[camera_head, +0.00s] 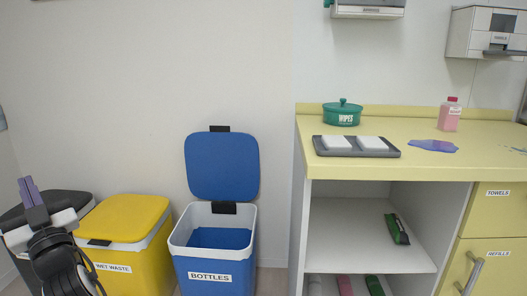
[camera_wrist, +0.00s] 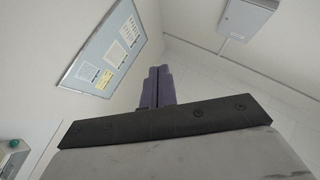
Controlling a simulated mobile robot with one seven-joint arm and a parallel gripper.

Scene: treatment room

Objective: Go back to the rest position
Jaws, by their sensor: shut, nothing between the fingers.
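My gripper (camera_head: 31,191) is at the lower left in the head view, pointing up, in front of the dark bin. Its purple fingers are together with nothing between them. In the wrist view the fingers of my gripper (camera_wrist: 158,86) also show closed and empty, against a pale wall and ceiling area. The gripper appears apart from every object.
A dark bin (camera_head: 62,201), a yellow bin (camera_head: 130,215) marked WET WASTE and an open-lidded BOTTLES bin (camera_head: 216,272) stand along the wall.

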